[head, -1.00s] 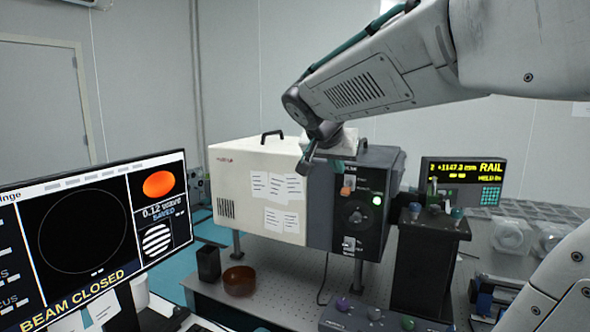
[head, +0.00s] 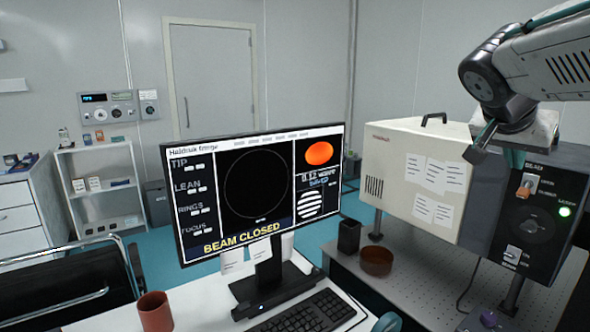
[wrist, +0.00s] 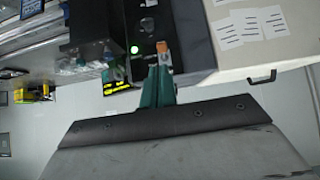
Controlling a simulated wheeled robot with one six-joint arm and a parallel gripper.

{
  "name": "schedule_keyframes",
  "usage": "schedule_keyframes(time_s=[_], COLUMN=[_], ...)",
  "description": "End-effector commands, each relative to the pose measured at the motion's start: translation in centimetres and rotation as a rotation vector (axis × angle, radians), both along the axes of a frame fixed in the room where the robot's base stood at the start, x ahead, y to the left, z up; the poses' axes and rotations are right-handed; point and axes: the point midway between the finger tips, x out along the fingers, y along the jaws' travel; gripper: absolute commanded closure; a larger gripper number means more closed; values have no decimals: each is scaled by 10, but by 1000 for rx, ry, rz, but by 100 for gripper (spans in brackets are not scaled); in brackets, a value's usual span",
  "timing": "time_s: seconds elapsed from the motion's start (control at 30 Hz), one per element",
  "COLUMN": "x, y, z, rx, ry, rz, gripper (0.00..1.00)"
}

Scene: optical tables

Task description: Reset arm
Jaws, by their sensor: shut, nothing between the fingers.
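My arm comes in from the upper right of the head view, bent at a grey joint. My gripper (head: 482,142) hangs at its end in front of the cream and dark instrument box (head: 405,170). In the wrist view my gripper (wrist: 158,80) has its green fingers together and empty, and the picture is turned upside down. The fingers overlap the box's dark control panel (head: 535,215) in the picture; I cannot tell the gap. The panel has an orange-tipped switch (head: 527,185), a dark knob, a lower switch (head: 512,255) and a lit green lamp (head: 564,211).
A monitor (head: 190,215) reading "BEAM CLOSED" stands on a white desk with a keyboard (head: 305,312) and a brown cup (head: 155,311). A black holder (head: 349,237) and a brown bowl (head: 376,261) sit on the optical table. A chair (head: 75,285) and shelf (head: 100,185) are at left.

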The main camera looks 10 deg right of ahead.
Motion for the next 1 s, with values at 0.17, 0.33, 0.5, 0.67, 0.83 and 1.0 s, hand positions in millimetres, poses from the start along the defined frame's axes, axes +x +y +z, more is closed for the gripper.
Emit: schedule_keyframes(time_s=[0.17,0.33,0.5,0.67,0.83,1.0], x=[-12,-61,-116,-149,-150,-150], y=[13,83,159,200,205,205], z=[-28,-102,-157,-180,-177,-177], rx=[26,196,352,426,406,406], ry=[197,486,621,619,611,611], rz=[150,528,910,1061,1087,1084], gripper=[100,100,100,100,100,100])
